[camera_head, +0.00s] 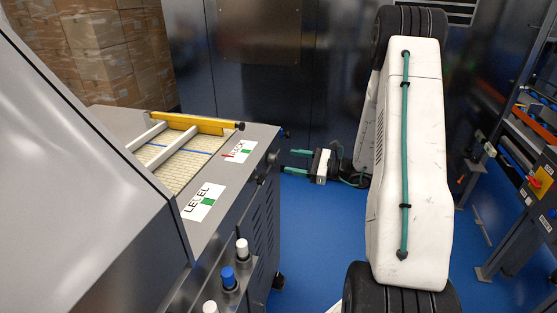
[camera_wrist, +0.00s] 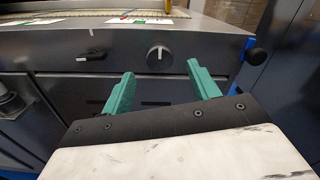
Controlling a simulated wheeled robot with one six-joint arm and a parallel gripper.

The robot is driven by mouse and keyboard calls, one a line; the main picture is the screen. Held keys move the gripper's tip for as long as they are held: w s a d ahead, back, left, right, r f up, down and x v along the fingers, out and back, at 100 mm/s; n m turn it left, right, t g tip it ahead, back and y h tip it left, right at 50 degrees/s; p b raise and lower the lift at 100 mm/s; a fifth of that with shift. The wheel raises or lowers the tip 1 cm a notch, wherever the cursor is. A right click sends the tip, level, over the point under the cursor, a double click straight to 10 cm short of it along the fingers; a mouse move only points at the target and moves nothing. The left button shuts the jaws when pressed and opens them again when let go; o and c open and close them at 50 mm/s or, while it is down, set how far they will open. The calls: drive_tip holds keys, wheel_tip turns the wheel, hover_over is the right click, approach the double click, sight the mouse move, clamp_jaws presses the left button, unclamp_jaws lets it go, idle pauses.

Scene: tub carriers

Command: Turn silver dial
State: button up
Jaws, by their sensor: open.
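The silver dial (camera_wrist: 159,56) is a round knob with a pale pointer line, on the dark front panel of the grey machine. In the wrist view it sits ahead of my gripper (camera_wrist: 155,85), roughly between the two green fingertips and a little beyond them. My gripper is open and empty, apart from the panel. In the head view my gripper (camera_head: 291,161) is at the right of the machine, its fingers pointing left toward the panel.
A black switch handle (camera_wrist: 92,55) is left of the dial, and a black knob (camera_wrist: 256,56) on blue is at the right corner. The machine top (camera_head: 228,177) carries labels and a yellow bar (camera_head: 195,123). White and blue buttons (camera_head: 228,277) line the near side. Blue floor is clear beyond.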

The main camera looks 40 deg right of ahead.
sight(276, 159)
drive_tip(key=x, duration=0.6)
drive_tip(key=c, duration=1)
